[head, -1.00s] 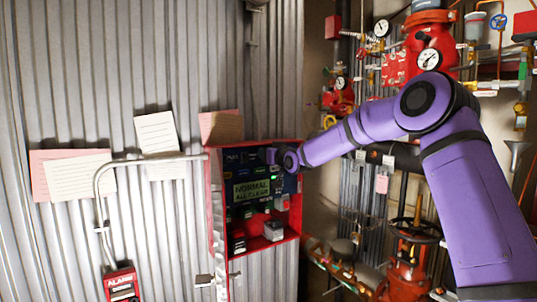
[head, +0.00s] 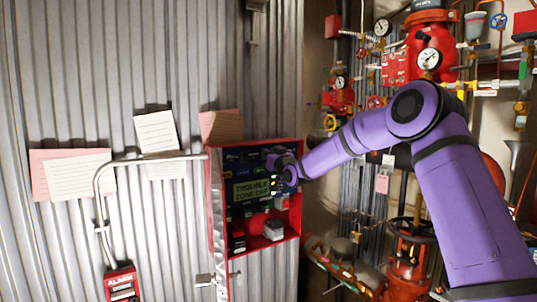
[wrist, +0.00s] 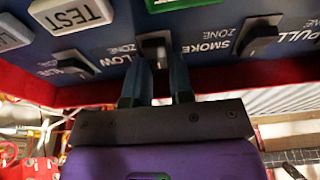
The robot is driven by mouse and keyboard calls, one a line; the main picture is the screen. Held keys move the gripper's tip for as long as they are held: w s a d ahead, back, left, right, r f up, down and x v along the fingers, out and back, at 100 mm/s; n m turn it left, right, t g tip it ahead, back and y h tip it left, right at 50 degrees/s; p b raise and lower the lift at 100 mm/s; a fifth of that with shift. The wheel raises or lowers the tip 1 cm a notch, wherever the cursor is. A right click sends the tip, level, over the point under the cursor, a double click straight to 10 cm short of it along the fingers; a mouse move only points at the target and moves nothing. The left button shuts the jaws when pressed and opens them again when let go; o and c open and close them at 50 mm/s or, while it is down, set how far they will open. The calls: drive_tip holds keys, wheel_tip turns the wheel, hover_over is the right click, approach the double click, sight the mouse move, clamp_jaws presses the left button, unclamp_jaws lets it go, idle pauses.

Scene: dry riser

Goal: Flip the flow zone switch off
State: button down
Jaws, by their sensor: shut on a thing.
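The red alarm panel (head: 212,215) is on the corrugated wall in the head view, and my gripper (head: 284,168) reaches its upper right part. Its display (head: 251,190) reads TROUBLE ZONE OFF. In the wrist view, a row of dark switches sits on the blue panel face. My gripper (wrist: 156,62) has its fingers on either side of the middle switch (wrist: 155,44), shut on it. This switch stands between a label reading LOW ZONE, its first letter hidden, and the SMOKE ZONE label. The finger contact is partly hidden in the wrist view.
Other switches flank my fingers closely, one on the left (wrist: 74,65) and one on the right (wrist: 260,40). A white TEST button (wrist: 70,16) is at upper left. Red pipework with gauges (head: 429,59) stands right of the panel, behind my arm.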

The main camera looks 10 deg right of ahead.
drive_tip(key=shift+f+t, duration=0.15)
drive_tip(key=shift+t, duration=0.55)
drive_tip(key=c, duration=1)
unclamp_jaws()
drive_tip(key=shift+s, duration=0.1)
drive_tip(key=v, duration=1)
drive_tip(key=shift+s+d, duration=0.2)
drive_tip(key=shift+s, duration=0.15)
drive_tip(key=shift+f, duration=0.15)
